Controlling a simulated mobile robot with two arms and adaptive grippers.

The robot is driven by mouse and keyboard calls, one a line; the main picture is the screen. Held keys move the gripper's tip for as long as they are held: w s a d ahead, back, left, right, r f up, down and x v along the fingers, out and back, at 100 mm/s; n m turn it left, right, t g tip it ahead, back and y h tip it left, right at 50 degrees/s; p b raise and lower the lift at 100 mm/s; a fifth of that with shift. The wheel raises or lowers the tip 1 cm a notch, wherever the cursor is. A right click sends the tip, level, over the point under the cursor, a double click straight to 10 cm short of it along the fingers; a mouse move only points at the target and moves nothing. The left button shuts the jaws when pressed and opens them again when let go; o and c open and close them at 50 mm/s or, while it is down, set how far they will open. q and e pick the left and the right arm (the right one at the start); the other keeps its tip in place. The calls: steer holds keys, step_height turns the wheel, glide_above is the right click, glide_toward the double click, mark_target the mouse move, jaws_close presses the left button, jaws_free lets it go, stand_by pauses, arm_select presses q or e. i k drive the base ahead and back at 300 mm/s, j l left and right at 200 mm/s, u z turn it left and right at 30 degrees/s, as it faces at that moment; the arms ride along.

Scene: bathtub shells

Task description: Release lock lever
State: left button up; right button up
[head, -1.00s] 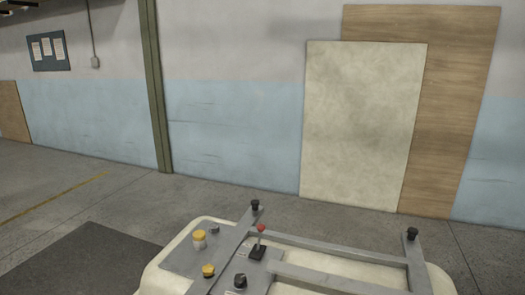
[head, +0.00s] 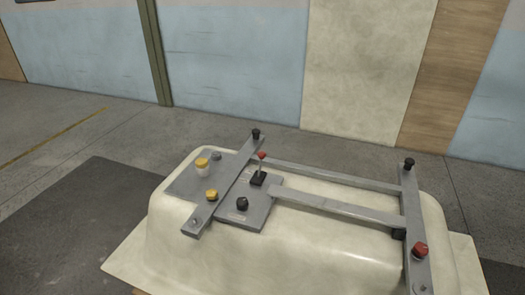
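The lock lever (head: 261,167) looks to be the small upright stick with a red knob on a black base. It stands on a grey plate (head: 262,208) on top of the upturned cream bathtub shell (head: 180,230). A grey metal frame (head: 335,176) lies across the shell. A second red knob (head: 420,250) sits on the frame's right-hand bar (head: 411,205); I cannot tell whether it belongs to a lever. Neither of my grippers shows in the head view.
Yellow-topped knobs (head: 212,195) and a black knob (head: 242,203) stand near the lever. Black knobs cap the frame's far ends (head: 409,163). A dark mat (head: 75,220) lies on the floor at left. Boards (head: 365,70) lean on the wall behind.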

mark_target(261, 155)
steer(key=i+j+z, duration=0.15)
steer(key=j+z, duration=0.25)
steer(key=j, duration=0.25)
steer(key=j+z, duration=0.4)
steer(key=j, duration=0.2)
steer(key=j+z, duration=0.4)
steer(key=j, duration=0.3)
